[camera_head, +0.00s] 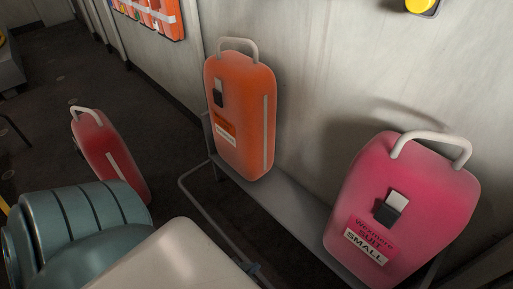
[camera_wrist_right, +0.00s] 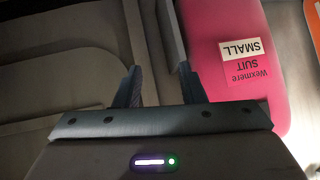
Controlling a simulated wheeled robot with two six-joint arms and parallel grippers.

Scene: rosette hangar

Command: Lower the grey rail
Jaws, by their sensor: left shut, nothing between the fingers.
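The grey rail (camera_head: 216,222) is a thin bent bar in the head view, running along the front of a wall shelf and down toward the bottom edge.
An orange case (camera_head: 243,115) and a pink case (camera_head: 405,210) labelled SMALL stand on the grey shelf (camera_head: 290,200) by the wall. The pink case also shows in the right wrist view (camera_wrist_right: 235,100). A red case (camera_head: 108,155) stands at left. Dark floor lies behind it.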

